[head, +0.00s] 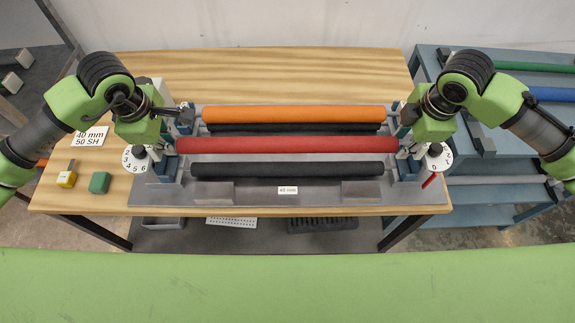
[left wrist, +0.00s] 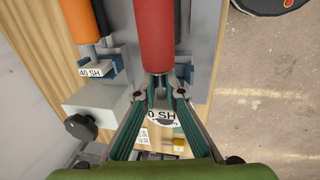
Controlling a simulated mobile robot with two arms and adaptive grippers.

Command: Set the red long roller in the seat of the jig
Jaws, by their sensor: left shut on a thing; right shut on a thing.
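The red long roller (head: 287,145) lies level across the jig (head: 137,193) in the head view, between the orange roller behind it and a black roller in front. My left gripper (head: 170,147) is shut on its left end; the left wrist view shows the fingers (left wrist: 157,95) closed at the shaft below the red roller's end (left wrist: 153,45). My right gripper (head: 403,147) is shut at its right end, with the fingers partly hidden. I cannot tell whether the roller touches the seat or hangs just above it.
The orange roller (head: 290,114) and the front black roller (head: 290,170) lie close to the red one. Numbered dials (head: 134,158) flank the jig. A yellow block (head: 67,179) and a green block (head: 100,182) lie at the left. A blue rack (head: 500,190) stands at the right.

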